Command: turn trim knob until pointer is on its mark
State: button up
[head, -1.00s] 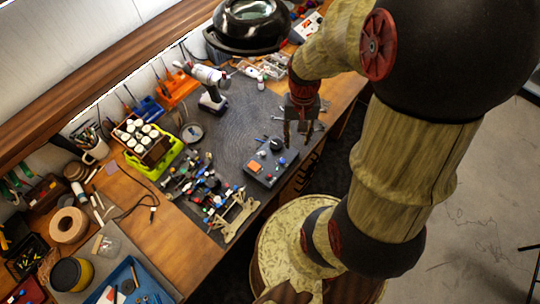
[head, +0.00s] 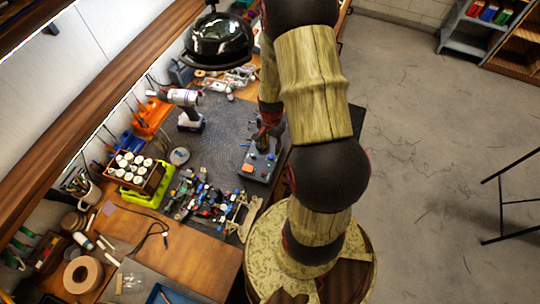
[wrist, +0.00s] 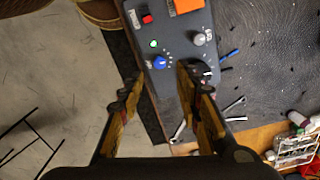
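The grey control box (wrist: 178,68) lies on the dark mat and also shows in the head view (head: 249,176). In the wrist view it carries a blue knob (wrist: 160,62) ringed by small pale dots, a silver knob (wrist: 199,39), a red switch (wrist: 147,19), a lit green lamp (wrist: 154,43) and an orange panel (wrist: 186,6). Labels are too small to read, so I cannot tell which knob is trim, nor see its pointer or mark. My gripper (wrist: 158,73) is open and empty above the box, its fingers either side of the blue knob in the picture. The right finger hides part of the box.
The box sits near the bench's front edge, with floor beyond. Screwdrivers and wrenches (wrist: 236,105) lie beside it. In the head view a disassembled car chassis (head: 205,200) lies to the left, a drill (head: 186,108) stands behind, and a dark helmet-like object (head: 218,40) sits farther back.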

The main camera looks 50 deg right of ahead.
aim_at(271, 156)
jog(key=shift+f, duration=3.55)
jog(key=c, duration=0.8)
grip_shut()
